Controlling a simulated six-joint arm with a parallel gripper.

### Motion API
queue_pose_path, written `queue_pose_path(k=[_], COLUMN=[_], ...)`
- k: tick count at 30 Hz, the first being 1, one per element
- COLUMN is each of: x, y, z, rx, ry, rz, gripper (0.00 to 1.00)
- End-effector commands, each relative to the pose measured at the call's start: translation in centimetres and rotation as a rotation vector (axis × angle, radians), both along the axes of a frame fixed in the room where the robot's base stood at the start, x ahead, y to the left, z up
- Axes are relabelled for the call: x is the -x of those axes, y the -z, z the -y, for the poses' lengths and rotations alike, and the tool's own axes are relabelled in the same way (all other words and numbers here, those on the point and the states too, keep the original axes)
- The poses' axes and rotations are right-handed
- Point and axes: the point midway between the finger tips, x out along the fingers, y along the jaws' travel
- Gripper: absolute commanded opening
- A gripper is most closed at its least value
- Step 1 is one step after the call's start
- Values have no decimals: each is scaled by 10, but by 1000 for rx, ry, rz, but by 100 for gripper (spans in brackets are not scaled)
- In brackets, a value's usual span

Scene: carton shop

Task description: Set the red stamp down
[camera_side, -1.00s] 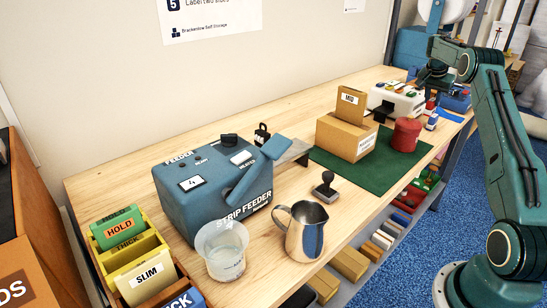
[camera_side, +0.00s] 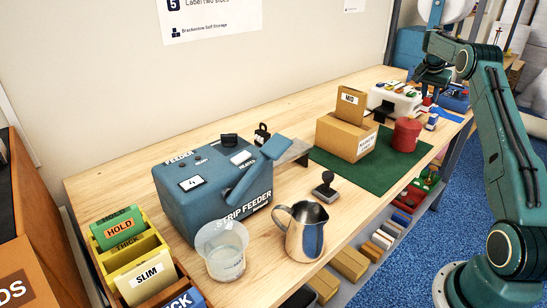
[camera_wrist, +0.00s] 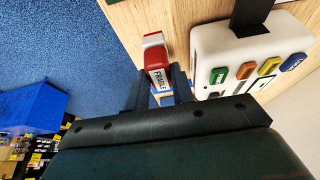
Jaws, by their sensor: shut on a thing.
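The red stamp (camera_wrist: 157,62), with a white label reading FRAGILE, shows between the two fingers of my gripper (camera_wrist: 160,88) in the wrist view. My gripper is shut on it. In the side view my gripper (camera_side: 431,82) points down at the far right end of the bench, just right of the white button box. The stamp is small there, and I cannot tell whether its base touches the bench.
The white box (camera_wrist: 228,40) with several coloured buttons stands close beside the stamp. A blue and white block (camera_side: 432,122) stands nearer the bench edge. A red canister (camera_side: 405,135) and a cardboard box (camera_side: 345,138) stand on a green mat (camera_side: 330,162).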

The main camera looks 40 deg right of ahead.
Motion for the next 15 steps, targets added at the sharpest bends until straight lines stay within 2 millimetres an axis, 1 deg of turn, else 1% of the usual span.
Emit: queue_pose_path(k=[1,5,8,11,12,14,15], x=[-7,-23,-38,-51,-56,-62,-65], y=[-5,-14,-24,-34,-39,-45,-48], z=[-9,-36,-65,-98,-112,-134,-148], rx=[0,-6,-12,-17,-19,-21,-23], ry=[-5,-7,-7,-7,-6,-6,-5], rz=[2,4,5,6,6,7,7], gripper=[1,1,1,1,1,1,1])
